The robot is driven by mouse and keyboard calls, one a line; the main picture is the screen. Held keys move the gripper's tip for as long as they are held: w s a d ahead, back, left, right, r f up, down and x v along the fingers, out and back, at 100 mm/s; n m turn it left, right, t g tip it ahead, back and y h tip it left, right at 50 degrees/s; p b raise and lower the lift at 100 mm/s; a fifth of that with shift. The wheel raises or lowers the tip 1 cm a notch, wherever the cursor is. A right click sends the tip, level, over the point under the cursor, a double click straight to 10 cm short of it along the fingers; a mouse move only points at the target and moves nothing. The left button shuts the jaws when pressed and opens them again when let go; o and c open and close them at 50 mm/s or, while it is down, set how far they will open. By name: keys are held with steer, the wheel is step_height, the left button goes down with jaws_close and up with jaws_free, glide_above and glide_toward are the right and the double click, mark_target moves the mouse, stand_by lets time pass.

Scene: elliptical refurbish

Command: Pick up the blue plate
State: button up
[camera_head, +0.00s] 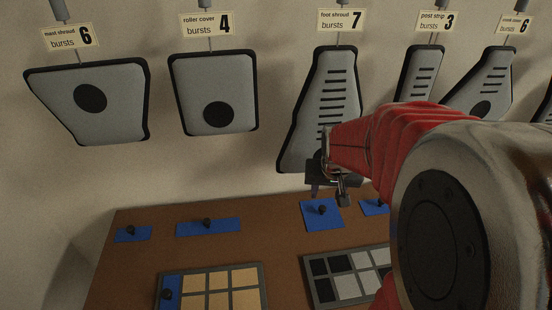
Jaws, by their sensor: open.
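Several blue plates with black knobs lie on the brown table. A square blue plate (310,222) lies below my gripper (329,193). A long blue plate (189,229) and a small blue plate (125,236) lie to the left. Another blue plate (370,211) lies to the right, partly hidden by my arm. A further blue piece (167,278) with a knob sits at the left end of a tray. My gripper is open and empty, with its fingers pointing down; I cannot tell its exact height above the square plate's knob.
The brown table (140,260) holds a tray of tan tiles (265,285) and a tray of black and white tiles (308,283). Grey shroud panels (213,85) hang on the wall behind, under number labels. My red arm covers the right side. Table between the plates and trays is bare.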

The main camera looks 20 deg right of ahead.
steer(key=shift+w+d+f, duration=0.1)
steer(key=shift+d+f, duration=0.15)
steer(key=shift+d, duration=0.2)
steer(key=shift+f, duration=0.1)
glide_toward(323, 208)
step_height(323, 208, down, 2)
steer(key=shift+w+d+f, duration=0.15)
steer(key=shift+w+f, duration=0.25)
steer(key=shift+f, duration=0.05)
steer(key=shift+f, duration=0.1)
stand_by(0.3)
steer(key=shift+x, duration=2.5)
steer(key=shift+w+d, duration=0.1)
steer(key=shift+w, duration=0.1)
steer(key=shift+c, duration=0.7)
steer(key=c, duration=0.8)
